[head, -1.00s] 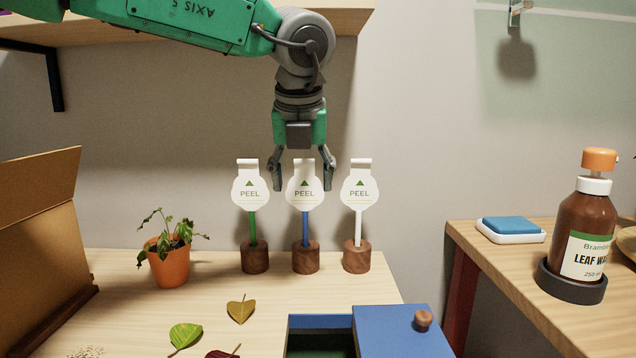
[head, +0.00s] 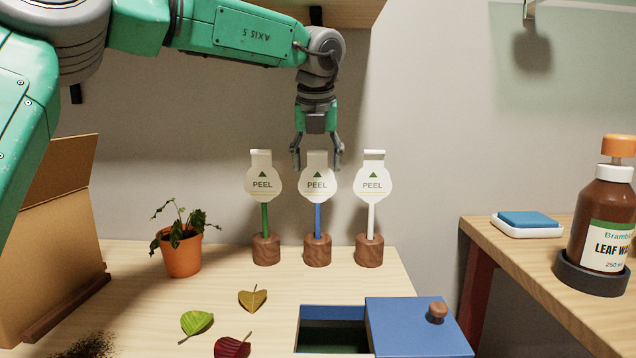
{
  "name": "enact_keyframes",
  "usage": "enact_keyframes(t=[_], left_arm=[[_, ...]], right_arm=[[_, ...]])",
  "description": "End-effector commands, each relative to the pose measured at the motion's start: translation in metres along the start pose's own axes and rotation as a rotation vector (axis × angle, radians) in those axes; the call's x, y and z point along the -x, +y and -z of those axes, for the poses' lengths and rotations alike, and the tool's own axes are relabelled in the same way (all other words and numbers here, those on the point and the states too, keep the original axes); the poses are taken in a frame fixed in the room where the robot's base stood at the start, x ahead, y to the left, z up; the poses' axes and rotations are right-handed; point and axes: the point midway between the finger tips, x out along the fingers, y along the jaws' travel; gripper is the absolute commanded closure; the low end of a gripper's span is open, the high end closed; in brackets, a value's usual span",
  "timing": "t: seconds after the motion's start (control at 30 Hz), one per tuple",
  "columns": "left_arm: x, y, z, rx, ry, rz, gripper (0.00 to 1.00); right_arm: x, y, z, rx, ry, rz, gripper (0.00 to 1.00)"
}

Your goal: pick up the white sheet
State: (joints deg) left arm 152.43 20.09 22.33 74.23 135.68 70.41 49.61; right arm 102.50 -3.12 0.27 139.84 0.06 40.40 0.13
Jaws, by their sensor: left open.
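Three round white sheets marked PEEL, each with a tab on top, stand in a row on sticks in wooden blocks. The left sheet (head: 263,183) is on a green stick, the middle sheet (head: 317,184) on a blue stick, and the right sheet (head: 372,184) on a white stick. My left gripper (head: 317,164) is open and points down at the middle sheet's tab, one finger on either side of it in the picture. It appears to hold nothing; I cannot tell its exact depth relative to the tab. My right gripper is not in view.
A potted plant (head: 182,254) stands left of the sheets. Leaves (head: 252,298) lie in front. A blue box with its lid (head: 413,325) slid right sits at the front.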

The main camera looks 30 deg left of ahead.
Motion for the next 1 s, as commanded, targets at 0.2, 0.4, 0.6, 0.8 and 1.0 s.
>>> enact_keyframes(t=[0.2, 0.4, 0.6, 0.8, 1.0], left_arm=[[0.0002, -0.0004, -0.0003, 0.0, -0.001, 0.001, 0.43], [0.0001, -0.0004, -0.0001, 0.0, -0.001, 0.001, 0.64], [-0.0004, -0.0005, 0.0, 0.0, 0.0, 0.0, 0.65], [-0.0007, -0.0005, 0.0002, 0.0, 0.001, 0.0, 0.66], [0.0041, -0.0005, -0.002, -0.001, 0.002, -0.001, 0.72]], right_arm=[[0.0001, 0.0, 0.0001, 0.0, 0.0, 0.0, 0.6], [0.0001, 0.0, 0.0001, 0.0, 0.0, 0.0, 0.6], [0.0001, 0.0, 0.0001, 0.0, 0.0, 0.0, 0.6], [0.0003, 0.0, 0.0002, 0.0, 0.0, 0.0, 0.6], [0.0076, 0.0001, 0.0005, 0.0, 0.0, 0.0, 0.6]])
